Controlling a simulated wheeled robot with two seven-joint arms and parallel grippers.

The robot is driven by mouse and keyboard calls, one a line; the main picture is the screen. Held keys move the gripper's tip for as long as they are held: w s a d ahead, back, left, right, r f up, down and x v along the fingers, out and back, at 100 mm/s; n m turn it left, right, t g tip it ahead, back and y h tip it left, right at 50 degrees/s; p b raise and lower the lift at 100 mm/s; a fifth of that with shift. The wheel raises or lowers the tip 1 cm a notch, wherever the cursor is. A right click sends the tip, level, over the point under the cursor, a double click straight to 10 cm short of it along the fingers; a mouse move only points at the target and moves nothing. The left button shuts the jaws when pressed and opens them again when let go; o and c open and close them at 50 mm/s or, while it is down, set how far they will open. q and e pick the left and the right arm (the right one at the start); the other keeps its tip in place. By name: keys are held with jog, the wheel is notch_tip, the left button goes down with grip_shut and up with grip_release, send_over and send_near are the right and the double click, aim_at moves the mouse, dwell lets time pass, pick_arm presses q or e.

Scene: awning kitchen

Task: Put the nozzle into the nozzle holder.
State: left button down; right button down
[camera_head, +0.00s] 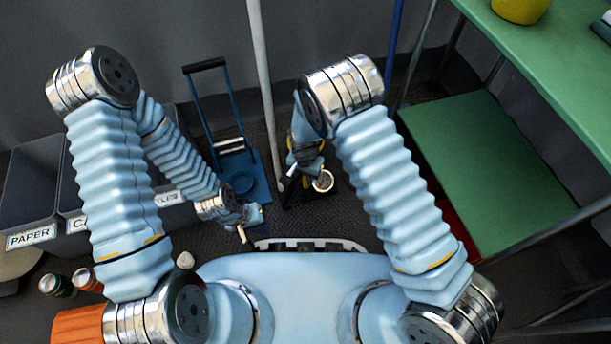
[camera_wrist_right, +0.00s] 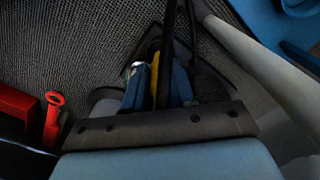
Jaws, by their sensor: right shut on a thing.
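My right gripper (camera_head: 305,178) is low over the floor near the middle of the head view. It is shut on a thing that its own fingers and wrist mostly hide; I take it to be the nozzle. A round piece with a pale rim (camera_head: 323,181) shows right beside the fingers. In the right wrist view, blue and yellow parts show between the fingers (camera_wrist_right: 155,88), against a black upright bar (camera_wrist_right: 168,50). I cannot clearly make out the nozzle holder. My left gripper (camera_head: 249,223) hangs empty at left of centre, its two tips apart.
A blue hand truck (camera_head: 238,172) stands behind my left gripper. A pale pole (camera_head: 265,90) rises beside my right gripper. A green shelf (camera_head: 490,170) is at right. Dark bins (camera_head: 35,195) and cans (camera_head: 57,285) are at left. Red items (camera_wrist_right: 52,115) show in the wrist view.

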jog(key=shift+f+b, duration=1.15)
jog(key=shift+f, duration=0.4)
dwell(0.4)
jog(key=shift+c, duration=1.9)
grip_release()
jog(key=shift+r, duration=0.1)
jog(key=shift+r+p, duration=2.85)
jog(key=shift+r, duration=1.1)
